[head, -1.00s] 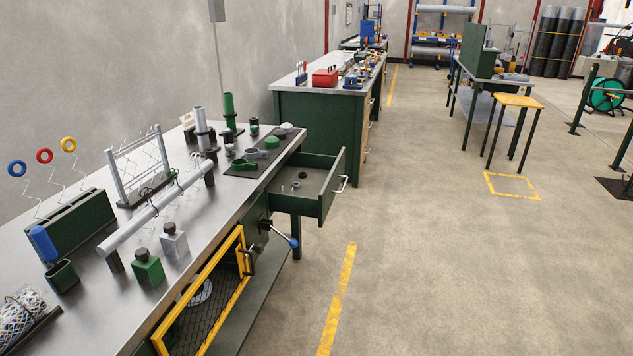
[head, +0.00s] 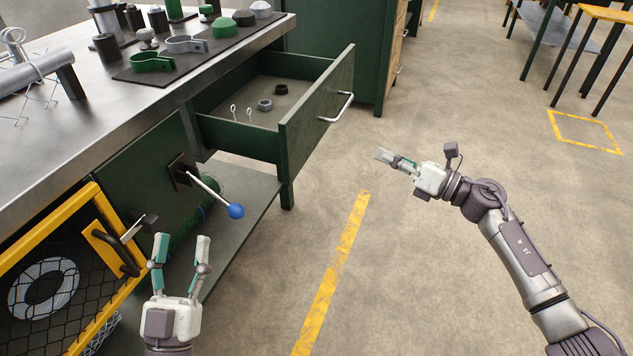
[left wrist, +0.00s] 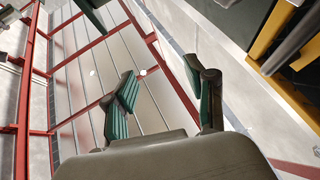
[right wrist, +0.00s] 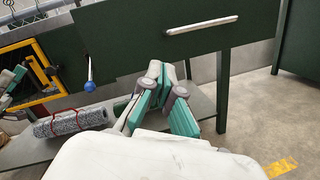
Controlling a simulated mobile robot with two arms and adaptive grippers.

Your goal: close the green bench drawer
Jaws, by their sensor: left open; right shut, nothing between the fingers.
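The green bench drawer (head: 318,108) is pulled out from the bench, with its silver bar handle (head: 338,107) on the front panel. Small rings and eye pins lie inside it. The drawer front also shows in the right wrist view (right wrist: 130,40), with the handle (right wrist: 201,25) above my right gripper (right wrist: 164,84). In the head view my right gripper (head: 383,157) is shut and empty, out in front of the drawer, to the right of and below the handle, touching nothing. My left gripper (head: 180,242) is open and empty, below the drawer near the yellow mesh door. The left wrist view shows its fingers (left wrist: 163,98) apart.
A lever with a blue knob (head: 236,211) sticks out below the drawer. The yellow-framed mesh door (head: 60,230) stands at the left. Clamps and caps lie on a dark mat (head: 215,45) on the bench top. The floor right of the drawer is clear.

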